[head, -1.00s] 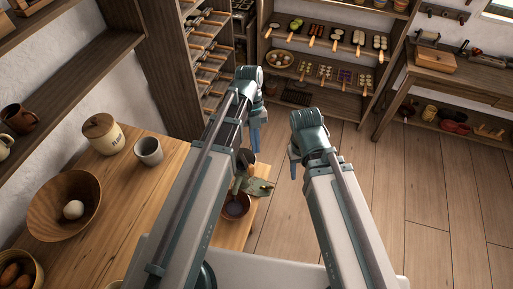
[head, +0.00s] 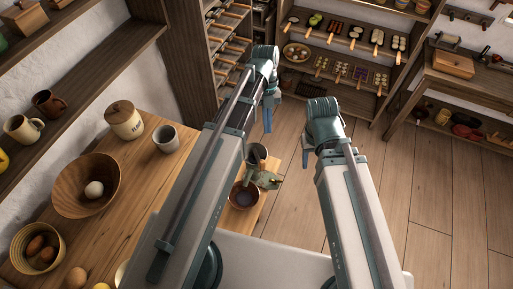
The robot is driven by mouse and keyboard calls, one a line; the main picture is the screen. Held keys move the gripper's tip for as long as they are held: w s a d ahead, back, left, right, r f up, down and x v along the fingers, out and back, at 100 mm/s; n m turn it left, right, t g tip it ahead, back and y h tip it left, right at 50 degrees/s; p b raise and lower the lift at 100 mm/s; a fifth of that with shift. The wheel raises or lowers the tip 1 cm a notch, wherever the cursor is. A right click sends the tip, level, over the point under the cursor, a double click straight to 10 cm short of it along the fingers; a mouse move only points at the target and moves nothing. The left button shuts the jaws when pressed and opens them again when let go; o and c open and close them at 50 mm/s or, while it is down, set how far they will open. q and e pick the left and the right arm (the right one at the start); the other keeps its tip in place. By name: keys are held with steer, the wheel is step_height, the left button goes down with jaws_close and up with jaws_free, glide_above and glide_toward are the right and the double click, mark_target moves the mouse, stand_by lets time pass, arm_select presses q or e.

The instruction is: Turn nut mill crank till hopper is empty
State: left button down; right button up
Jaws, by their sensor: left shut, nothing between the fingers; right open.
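The nut mill (head: 265,179), greenish with a dark round hopper (head: 257,152), stands at the right end of the wooden table (head: 150,220). My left arm partly covers it, and its crank and the hopper's contents cannot be made out. A brown bowl (head: 243,198) with a dark inside sits just in front of the mill. My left gripper (head: 267,122) is shut and empty, fingers pointing down, above and beyond the mill in the picture. My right gripper (head: 305,158) is open and empty, to the right of the mill, over the floor in the picture. Neither visibly touches the mill.
On the table stand a lidded jar (head: 124,122), a grey mug (head: 166,139), a large wooden bowl (head: 66,186) with an egg, and a basket (head: 20,262) with eggs. Wall shelves (head: 90,95) run along the left. Open plank floor (head: 440,200) lies to the right.

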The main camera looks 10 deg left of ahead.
mark_target(262, 161)
arm_select(q)
steer(key=c, duration=1.5)
jaws_free()
steer(key=o, duration=0.9)
steer(key=s+n+t, duration=0.1)
steer(key=s+n, duration=0.1)
steer(key=s, duration=0.1)
steer(key=s+n+t+y+p, duration=0.1)
steer(key=s+t, duration=0.1)
steer(key=s, duration=0.1)
steer(key=shift+s+f+n, duration=0.1)
steer(key=shift+f+n, duration=0.1)
steer(key=shift+n, duration=0.2)
steer(key=shift+n+t+y, duration=0.3)
steer(key=shift+n+t, duration=0.2)
steer(key=shift+n, duration=0.2)
step_height(262, 161, down, 14)
steer(key=b, duration=1.3)
steer(key=shift+s+b, duration=0.15)
steer(key=shift+b, duration=0.25)
steer(key=shift+r, duration=0.1)
jaws_close()
